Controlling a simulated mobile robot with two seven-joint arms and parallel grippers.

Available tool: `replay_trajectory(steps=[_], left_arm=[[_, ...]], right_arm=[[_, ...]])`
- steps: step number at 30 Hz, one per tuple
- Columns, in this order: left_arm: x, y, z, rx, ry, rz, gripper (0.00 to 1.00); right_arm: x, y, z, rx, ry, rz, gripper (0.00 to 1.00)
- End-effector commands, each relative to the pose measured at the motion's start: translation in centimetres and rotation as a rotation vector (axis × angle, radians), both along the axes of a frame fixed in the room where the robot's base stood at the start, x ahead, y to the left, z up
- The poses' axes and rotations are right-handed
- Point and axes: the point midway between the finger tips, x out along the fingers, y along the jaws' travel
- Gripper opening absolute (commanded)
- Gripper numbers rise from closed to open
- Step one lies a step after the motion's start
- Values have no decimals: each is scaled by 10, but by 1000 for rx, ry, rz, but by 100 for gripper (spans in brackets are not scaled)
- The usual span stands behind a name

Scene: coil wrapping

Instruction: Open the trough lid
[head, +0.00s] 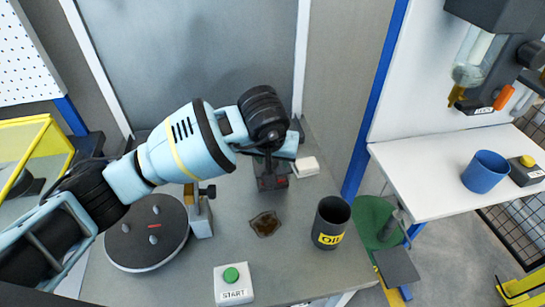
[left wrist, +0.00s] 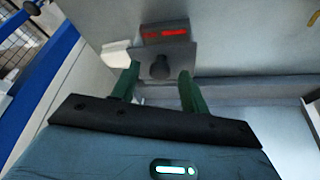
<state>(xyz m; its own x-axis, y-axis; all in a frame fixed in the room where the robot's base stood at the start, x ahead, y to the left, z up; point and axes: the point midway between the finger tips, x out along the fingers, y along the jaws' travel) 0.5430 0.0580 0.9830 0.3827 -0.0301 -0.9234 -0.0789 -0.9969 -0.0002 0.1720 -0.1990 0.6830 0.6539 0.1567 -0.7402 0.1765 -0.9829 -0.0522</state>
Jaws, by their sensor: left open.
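In the left wrist view, a grey plate (left wrist: 186,54) carries a dark round knob (left wrist: 159,69); it looks like the trough lid, and it lies flat. My left gripper (left wrist: 158,78) is open, with its two green fingers on either side of the knob and gaps showing between. I cannot tell whether the fingers reach down to the knob's level. In the head view, my left gripper (head: 272,160) is over a small dark box (head: 272,182) at the back of the bench, and my wrist hides most of the lid. My right gripper is not in view.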

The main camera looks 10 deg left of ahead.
Motion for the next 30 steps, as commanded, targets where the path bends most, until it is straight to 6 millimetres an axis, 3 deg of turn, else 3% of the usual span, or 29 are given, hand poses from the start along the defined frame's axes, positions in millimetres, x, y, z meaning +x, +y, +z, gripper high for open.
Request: replay_trajectory(steps=[3,13,30], left_arm=[[0,0,0,0,0,0,42],[0,0,0,0,0,0,0],[6,3,6,-31,97,5,0]], right_arm=[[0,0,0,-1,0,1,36],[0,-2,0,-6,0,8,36],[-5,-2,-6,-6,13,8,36]])
